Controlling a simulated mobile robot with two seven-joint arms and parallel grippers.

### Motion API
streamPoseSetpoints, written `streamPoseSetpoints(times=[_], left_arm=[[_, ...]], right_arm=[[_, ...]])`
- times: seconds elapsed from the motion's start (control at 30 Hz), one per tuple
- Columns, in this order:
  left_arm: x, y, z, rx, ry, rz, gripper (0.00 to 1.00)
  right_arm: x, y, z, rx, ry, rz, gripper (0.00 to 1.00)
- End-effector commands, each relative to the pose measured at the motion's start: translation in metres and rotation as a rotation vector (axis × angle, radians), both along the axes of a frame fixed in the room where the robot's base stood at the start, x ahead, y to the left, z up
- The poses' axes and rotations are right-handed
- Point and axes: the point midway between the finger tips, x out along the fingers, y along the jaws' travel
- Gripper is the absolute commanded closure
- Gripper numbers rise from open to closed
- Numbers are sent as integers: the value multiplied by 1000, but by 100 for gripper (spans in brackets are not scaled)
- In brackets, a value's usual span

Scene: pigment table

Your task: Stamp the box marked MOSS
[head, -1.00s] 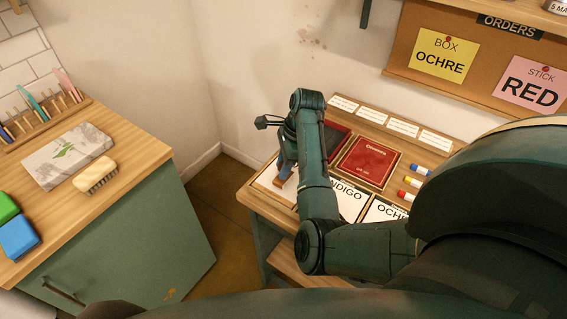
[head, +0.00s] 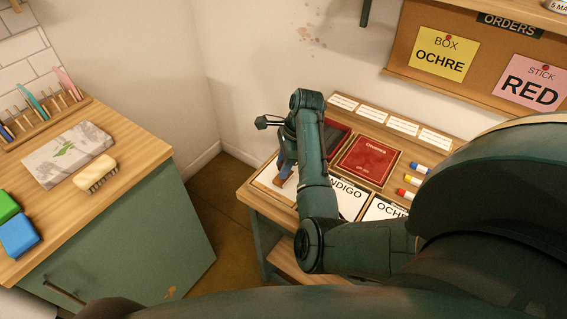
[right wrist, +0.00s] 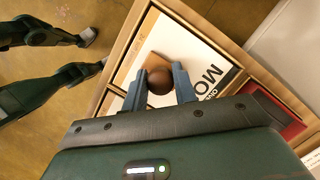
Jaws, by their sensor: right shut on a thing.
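My right gripper (right wrist: 158,85) is shut on a stamp's round brown knob (right wrist: 160,80), which has a wooden base (right wrist: 172,62). The stamp is over a white panel (right wrist: 150,38) in a wooden frame, where large letters "MO" show; the rest of the word is hidden. I cannot tell whether the stamp touches the panel. In the head view the right gripper (head: 286,170) is at the far left of the sorting table, partly behind my arm. My left gripper is not clearly seen.
White panels marked INDIGO (head: 346,197) and OCHRE (head: 384,210) lie to the right. A pinned note (head: 441,55) reads BOX OCHRE. A green cabinet (head: 130,240) stands left, across a floor gap.

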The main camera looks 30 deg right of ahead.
Motion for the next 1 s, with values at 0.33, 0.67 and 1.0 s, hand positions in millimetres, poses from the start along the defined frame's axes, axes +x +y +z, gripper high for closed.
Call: streamPoseSetpoints(times=[0.33,0.67,1.0], left_arm=[[0,0,0,0,0,0,64],[0,0,0,0,0,0,64],[0,0,0,0,0,0,64]], right_arm=[[-1,0,-2,1,3,1,87],[0,0,18,1,-1,0,87],[0,0,45,0,-1,0,87]])
